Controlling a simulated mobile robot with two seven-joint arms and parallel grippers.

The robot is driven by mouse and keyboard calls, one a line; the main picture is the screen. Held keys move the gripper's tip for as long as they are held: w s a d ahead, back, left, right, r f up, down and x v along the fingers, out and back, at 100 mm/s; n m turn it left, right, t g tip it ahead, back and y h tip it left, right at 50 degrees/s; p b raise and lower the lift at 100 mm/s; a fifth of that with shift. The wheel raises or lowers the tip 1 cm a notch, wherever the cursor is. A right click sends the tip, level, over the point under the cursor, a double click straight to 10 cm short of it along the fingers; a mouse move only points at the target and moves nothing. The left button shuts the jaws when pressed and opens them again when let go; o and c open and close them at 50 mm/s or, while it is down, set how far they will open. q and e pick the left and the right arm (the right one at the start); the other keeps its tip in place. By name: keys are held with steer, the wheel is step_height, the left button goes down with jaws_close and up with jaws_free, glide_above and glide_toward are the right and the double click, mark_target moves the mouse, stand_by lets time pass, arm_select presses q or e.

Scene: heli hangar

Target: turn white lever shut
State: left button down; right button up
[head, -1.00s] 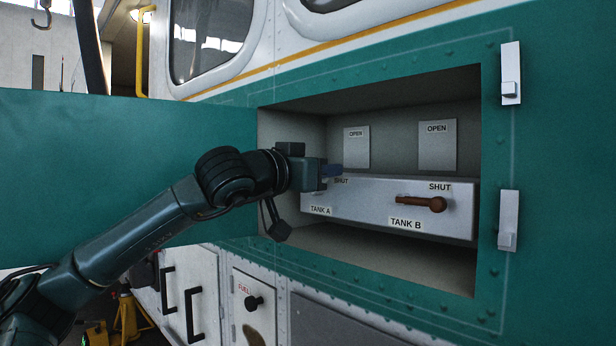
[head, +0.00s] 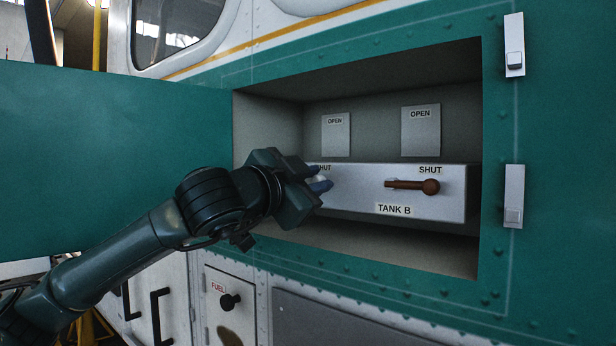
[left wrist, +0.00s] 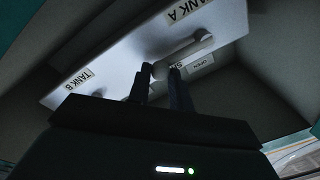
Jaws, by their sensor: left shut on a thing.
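The white lever (left wrist: 188,50) of TANK A shows in the left wrist view as a pale rod on the valve panel (left wrist: 112,60). My left gripper (left wrist: 161,71) is shut on its free end, one finger on each side. In the head view my left gripper (head: 319,179) is at the left end of the panel (head: 355,200), and it hides most of the white lever and the TANK A label. The SHUT label there is partly covered. My right gripper is in neither view.
A brown lever (head: 408,185) for TANK B lies level at the right of the panel, near its SHUT label. Two OPEN plates (head: 336,134) are on the recess back wall. The open green door (head: 110,165) is at the left. The recess rim (head: 482,160) bounds the opening.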

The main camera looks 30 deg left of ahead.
arm_select(q)
steer(key=shift+w+f+m, duration=0.1)
steer(key=shift+f+m, duration=0.2)
steer(key=shift+f, duration=0.2)
steer(key=c, duration=1.7)
jaws_free()
steer(key=o, duration=0.4)
steer(key=shift+a, duration=0.2)
steer(key=shift+r, duration=0.1)
steer(key=s+b, duration=0.2)
steer(key=s, duration=1.1)
steer(key=shift+a+f, duration=0.2)
steer(key=shift+f, duration=0.2)
steer(key=shift+s, duration=0.1)
